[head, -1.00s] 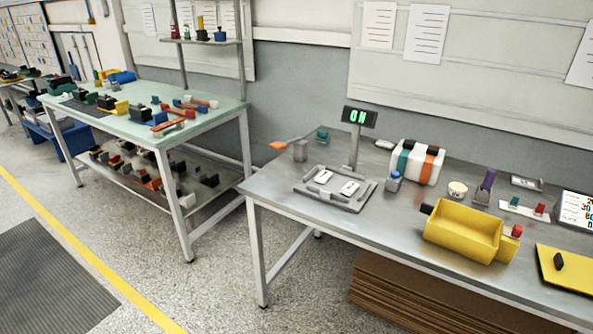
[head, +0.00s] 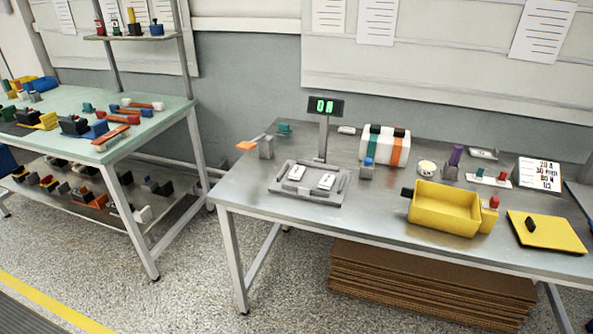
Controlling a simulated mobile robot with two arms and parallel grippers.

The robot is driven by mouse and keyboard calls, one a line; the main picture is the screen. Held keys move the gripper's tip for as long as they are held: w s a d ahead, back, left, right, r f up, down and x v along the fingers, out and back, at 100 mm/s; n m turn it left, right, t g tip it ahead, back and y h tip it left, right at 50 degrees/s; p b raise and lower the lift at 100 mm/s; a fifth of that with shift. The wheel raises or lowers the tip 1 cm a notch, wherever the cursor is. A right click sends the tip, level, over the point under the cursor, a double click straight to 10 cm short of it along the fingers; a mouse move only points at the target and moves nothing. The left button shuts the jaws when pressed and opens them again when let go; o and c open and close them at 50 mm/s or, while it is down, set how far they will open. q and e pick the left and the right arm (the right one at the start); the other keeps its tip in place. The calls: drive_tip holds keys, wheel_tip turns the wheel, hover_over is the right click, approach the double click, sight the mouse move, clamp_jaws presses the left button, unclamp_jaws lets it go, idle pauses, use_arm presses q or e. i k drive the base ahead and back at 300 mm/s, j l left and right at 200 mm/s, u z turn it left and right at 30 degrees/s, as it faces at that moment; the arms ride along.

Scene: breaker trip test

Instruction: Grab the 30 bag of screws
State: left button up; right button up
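No bag of screws can be made out for certain, and no "30" label can be read on any item. Two small white pieces, a left one (head: 297,172) and a right one (head: 326,181), lie on a grey tray (head: 300,195) on the metal table; their markings are too small to read. A green-lit display (head: 325,106) stands on a post behind the tray. A white card (head: 539,174) at the right carries printed lines that seem to include 20 and 30. Neither of my grippers is in view.
The metal table (head: 380,222) also holds a yellow bin (head: 445,208), a yellow plate (head: 552,234), a white block with green and orange bands (head: 384,146), and small parts. A green-topped bench (head: 160,123) with parts stands left. Flat brown stack (head: 430,285) lies under the metal table. Floor in front is clear.

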sight(296, 172)
drive_tip(key=l+z, duration=0.35)
drive_tip(key=i+l+z, duration=0.1)
drive_tip(key=l+z, duration=0.3)
drive_tip(key=i+l+z, duration=0.1)
drive_tip(key=l+z, duration=0.25)
drive_tip(key=i+l+z, duration=0.15)
drive_tip(key=l+z, duration=0.25)
drive_tip(key=u, duration=2.15)
drive_tip(key=i+j+z, duration=0.1)
drive_tip(key=i+j, duration=0.3)
drive_tip(key=j, duration=0.25)
drive_tip(key=i+j+z, duration=0.15)
drive_tip(key=i+j, duration=0.25)
drive_tip(key=j, duration=0.25)
drive_tip(key=i+j+z, duration=0.15)
drive_tip(key=j, duration=0.2)
drive_tip(key=i+j, duration=0.2)
drive_tip(key=j, duration=0.2)
drive_tip(key=z, duration=0.05)
